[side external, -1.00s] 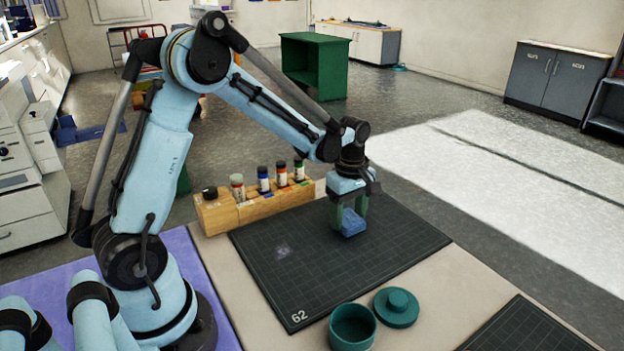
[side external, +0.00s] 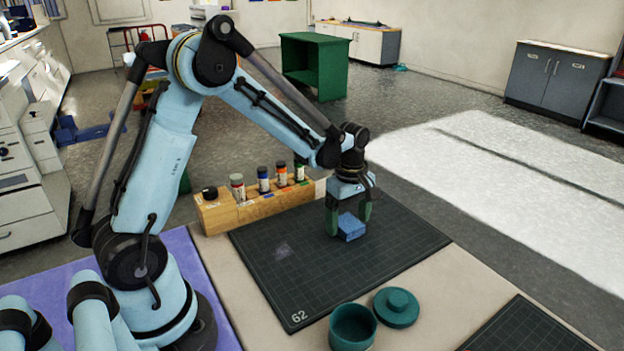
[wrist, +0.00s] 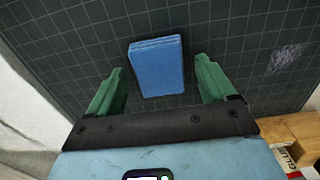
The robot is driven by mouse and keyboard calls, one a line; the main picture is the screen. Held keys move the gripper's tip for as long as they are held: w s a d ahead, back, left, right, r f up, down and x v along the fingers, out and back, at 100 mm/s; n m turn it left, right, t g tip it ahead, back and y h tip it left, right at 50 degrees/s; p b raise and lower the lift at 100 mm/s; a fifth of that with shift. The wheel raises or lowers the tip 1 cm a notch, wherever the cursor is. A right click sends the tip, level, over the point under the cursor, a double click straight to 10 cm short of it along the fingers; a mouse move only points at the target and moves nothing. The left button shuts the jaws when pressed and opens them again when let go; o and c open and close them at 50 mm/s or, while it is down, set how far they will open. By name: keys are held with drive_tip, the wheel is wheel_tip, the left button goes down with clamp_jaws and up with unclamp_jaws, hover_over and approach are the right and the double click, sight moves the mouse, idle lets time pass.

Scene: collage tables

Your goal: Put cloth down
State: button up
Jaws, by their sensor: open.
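The cloth (side external: 351,226) is a small blue folded block lying on the dark gridded cutting mat (side external: 290,262), near the mat's far right part. In the wrist view the cloth (wrist: 156,66) lies between and just beyond the two green fingers, with a gap on each side. My gripper (side external: 348,222) is open, low over the mat around the cloth. Its fingers also show spread apart in the wrist view (wrist: 160,85).
A wooden rack (side external: 255,208) with several small bottles stands along the mat's far left edge. A teal pot (side external: 352,328) and its lid (side external: 397,307) sit at the mat's near edge. A pale smudge (side external: 283,251) marks the mat, whose middle is clear.

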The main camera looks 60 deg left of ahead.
sight(347, 222)
wheel_tip(347, 222, up, 12)
drive_tip(key=s+d+m+t, duration=0.3)
drive_tip(key=s+m, duration=0.3)
drive_tip(key=m, duration=0.3)
drive_tip(key=s+d+m+t, duration=0.4)
drive_tip(key=s+m, duration=0.2)
drive_tip(key=m, duration=0.3)
drive_tip(key=shift+s+r, duration=0.2)
drive_tip(key=shift+r, duration=0.05)
